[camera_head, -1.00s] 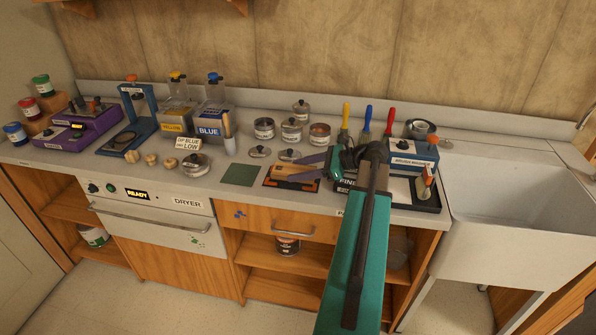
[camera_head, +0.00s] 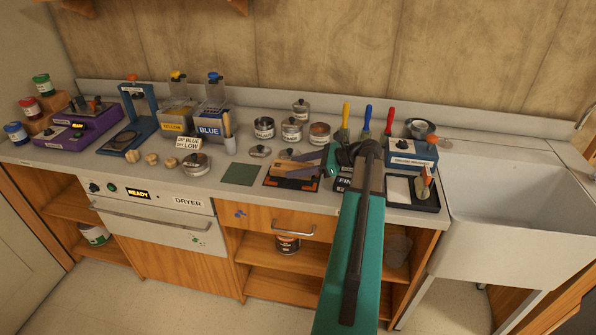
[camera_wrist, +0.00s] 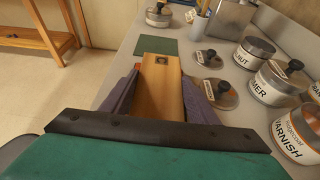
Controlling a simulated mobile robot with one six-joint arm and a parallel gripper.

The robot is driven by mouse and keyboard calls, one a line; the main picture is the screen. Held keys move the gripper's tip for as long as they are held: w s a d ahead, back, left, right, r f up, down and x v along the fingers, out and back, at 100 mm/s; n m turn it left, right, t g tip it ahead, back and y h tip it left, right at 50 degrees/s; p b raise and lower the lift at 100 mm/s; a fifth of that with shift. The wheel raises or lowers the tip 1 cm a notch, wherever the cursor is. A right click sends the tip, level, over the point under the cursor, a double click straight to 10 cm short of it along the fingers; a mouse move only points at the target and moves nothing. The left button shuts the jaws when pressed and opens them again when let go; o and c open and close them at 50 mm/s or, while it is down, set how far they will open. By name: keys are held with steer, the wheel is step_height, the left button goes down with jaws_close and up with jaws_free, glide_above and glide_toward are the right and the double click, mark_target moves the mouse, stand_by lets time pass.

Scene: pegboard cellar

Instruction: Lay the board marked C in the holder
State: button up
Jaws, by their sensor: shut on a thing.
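My gripper (camera_head: 304,163) is shut on a pale wooden board (camera_head: 293,169), with its purple-grey fingers along the board's sides. I cannot tell whether the board touches the holder.
A green mat (camera_head: 240,174) lies left of the holder. Lidded tins (camera_head: 292,130) and loose lids stand behind. A labelled black box (camera_head: 345,184) and a white-lined tray (camera_head: 402,190) are to the right, before the sink (camera_head: 510,190).

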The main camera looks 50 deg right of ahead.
steer(key=shift+f, duration=1.15)
steer(key=shift+f, duration=0.15)
steer(key=o, duration=1.2)
steer(key=b+v, duration=0.2)
steer(key=v, duration=1)
steer(key=shift+s, duration=0.1)
